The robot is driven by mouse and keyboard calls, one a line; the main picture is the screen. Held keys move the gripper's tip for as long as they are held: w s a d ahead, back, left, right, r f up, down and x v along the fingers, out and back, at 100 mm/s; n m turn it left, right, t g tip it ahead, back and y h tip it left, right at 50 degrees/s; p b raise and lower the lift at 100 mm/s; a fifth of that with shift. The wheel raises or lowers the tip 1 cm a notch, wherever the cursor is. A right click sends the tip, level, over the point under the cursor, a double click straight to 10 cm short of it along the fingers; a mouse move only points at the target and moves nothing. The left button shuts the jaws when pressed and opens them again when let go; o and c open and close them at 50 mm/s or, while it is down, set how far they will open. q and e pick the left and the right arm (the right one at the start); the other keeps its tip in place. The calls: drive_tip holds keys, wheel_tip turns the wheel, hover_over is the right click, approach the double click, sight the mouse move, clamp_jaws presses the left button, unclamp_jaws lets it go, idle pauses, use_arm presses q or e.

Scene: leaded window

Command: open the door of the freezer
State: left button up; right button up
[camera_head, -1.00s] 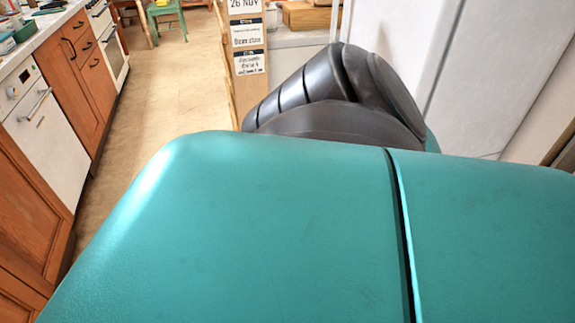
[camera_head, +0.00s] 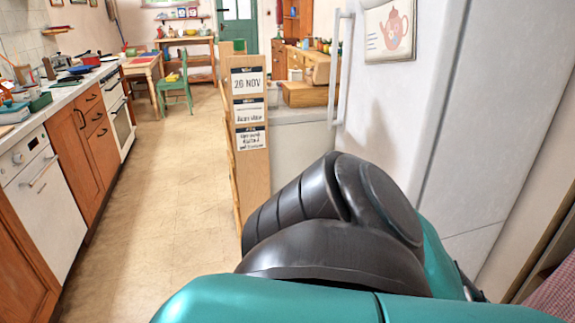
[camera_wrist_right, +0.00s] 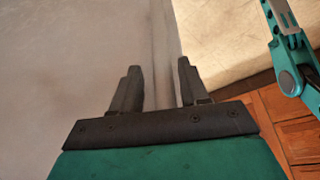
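A tall white fridge-freezer (camera_head: 478,130) stands at the right in the head view. A pale vertical handle (camera_head: 341,68) runs along the left edge of its upper front, and a teapot picture (camera_head: 388,30) hangs there. I cannot tell which part is the freezer door; my arm hides the lower front. My right gripper (camera_wrist_right: 158,84) is open and empty in the right wrist view. Its fingers point toward a pale grey surface (camera_wrist_right: 75,60) with a vertical edge; contact cannot be told. My left gripper is not in view.
A wooden stand with date cards (camera_head: 249,130) is just left of the fridge-freezer. Orange-brown cabinets (camera_head: 85,150) and a white appliance (camera_head: 45,200) line the left. The floor (camera_head: 165,170) between is clear. A green chair (camera_head: 174,95) is farther back.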

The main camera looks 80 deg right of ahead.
drive_tip(key=shift+o, duration=0.2)
drive_tip(key=shift+a, duration=0.1)
drive_tip(key=d+p+v, duration=0.1)
drive_tip(key=p+v, duration=0.4)
drive_tip(key=v, duration=0.8)
drive_tip(key=shift+a, duration=0.45)
